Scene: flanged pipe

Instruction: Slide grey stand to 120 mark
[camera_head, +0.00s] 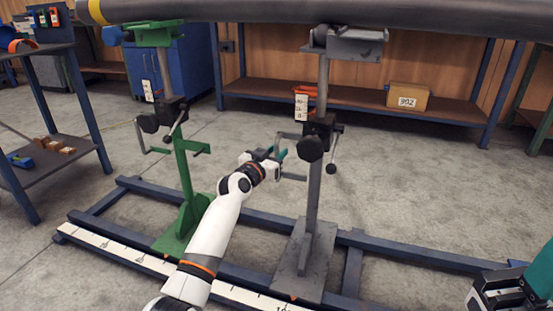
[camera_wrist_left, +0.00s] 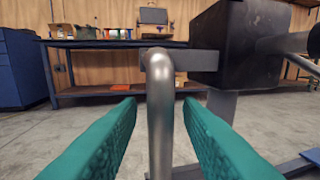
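The grey stand (camera_head: 312,210) stands upright on the blue rail frame, under the dark pipe (camera_head: 330,12). A crank and a bent grey handle (camera_head: 291,177) come off its clamp block (camera_head: 318,132). In the left wrist view the handle's vertical bar (camera_wrist_left: 160,110) lies between the teal fingers. My left gripper (camera_head: 279,155) is open around this bar, with gaps on both sides. The white scale strip (camera_head: 105,243) runs along the front rail; a mark looking like 100 is near the grey stand's base. My right gripper (camera_head: 515,288) is partly cut off at lower right; its opening is unclear.
A green stand (camera_head: 187,190) stands on the rails to the left. A blue side table (camera_head: 45,180) with small parts is at far left. A workbench with a lower shelf (camera_head: 350,103) and a cardboard box (camera_head: 407,97) is behind. Floor right of the grey stand is clear.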

